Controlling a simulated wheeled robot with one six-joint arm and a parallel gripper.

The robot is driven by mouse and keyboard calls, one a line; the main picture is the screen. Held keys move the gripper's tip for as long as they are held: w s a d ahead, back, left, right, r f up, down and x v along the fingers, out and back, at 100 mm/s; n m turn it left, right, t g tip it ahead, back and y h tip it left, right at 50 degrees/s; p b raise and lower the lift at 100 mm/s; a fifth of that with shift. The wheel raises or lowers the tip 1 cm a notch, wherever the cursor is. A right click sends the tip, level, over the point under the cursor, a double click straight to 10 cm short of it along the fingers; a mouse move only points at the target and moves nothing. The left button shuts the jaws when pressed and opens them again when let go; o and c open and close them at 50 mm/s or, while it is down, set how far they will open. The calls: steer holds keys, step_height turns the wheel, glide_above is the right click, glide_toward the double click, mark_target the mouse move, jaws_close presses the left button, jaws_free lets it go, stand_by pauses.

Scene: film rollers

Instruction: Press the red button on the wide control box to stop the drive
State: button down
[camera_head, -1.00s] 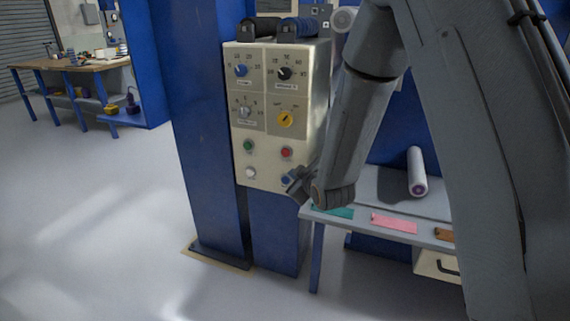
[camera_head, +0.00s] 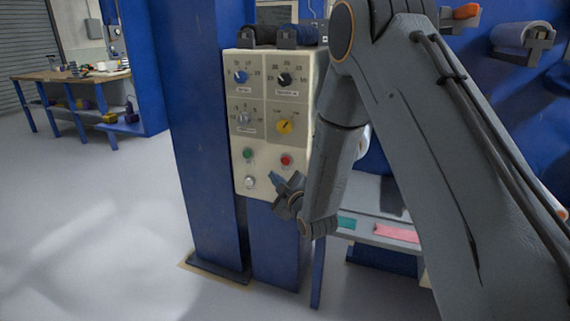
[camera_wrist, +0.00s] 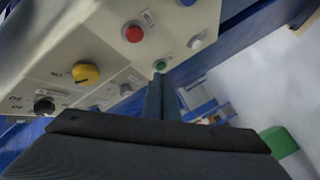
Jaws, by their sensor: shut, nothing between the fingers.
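The wide control box (camera_head: 262,181) is a cream panel on a blue post, with several knobs in its upper part and buttons below. The red button (camera_head: 286,160) sits at its lower right, right of the green button (camera_head: 247,153). In the wrist view the red button (camera_wrist: 134,33) shows at the top, clear of the fingers. My gripper (camera_head: 276,179) is shut and empty, just below the red button and apart from it in the head view. In the wrist view its fingertips (camera_wrist: 161,80) appear near the green button (camera_wrist: 160,65); I cannot tell the gap to the panel.
A white button (camera_head: 250,183) sits below the green one. A yellow knob (camera_head: 285,127) is above the red button. A grey shelf with a pink card (camera_head: 396,232) stands to the right. A workbench (camera_head: 70,76) is far left; the floor between is clear.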

steer(key=b, duration=0.2)
glide_toward(281, 161)
steer(key=shift+w+a+f, duration=0.15)
steer(key=shift+w+a, duration=0.7)
steer(key=shift+w, duration=0.05)
steer(key=shift+w+a+f, duration=0.1)
steer(key=shift+w+a, duration=0.75)
steer(key=shift+w, duration=0.05)
steer(key=shift+w+d, duration=0.1)
steer(key=shift+w, duration=0.05)
stand_by(0.4)
steer(key=shift+w+d, duration=0.1)
steer(key=shift+w, duration=0.15)
steer(key=shift+w+d+b, duration=0.15)
steer(key=shift+w+b, duration=0.2)
steer(key=shift+w, duration=0.05)
stand_by(0.7)
steer(key=shift+s, duration=0.15)
stand_by(0.3)
steer(key=shift+s+a+p, duration=0.3)
steer(key=shift+s+p, duration=0.05)
steer(key=shift+s, duration=0.3)
steer(key=shift+s, duration=0.1)
steer(key=s, duration=0.1)
steer(key=s+a+p, duration=0.1)
steer(key=s, duration=0.2)
steer(key=shift+s+a+p, duration=0.25)
steer(key=shift+a+p, duration=0.05)
steer(key=shift+a, duration=0.05)
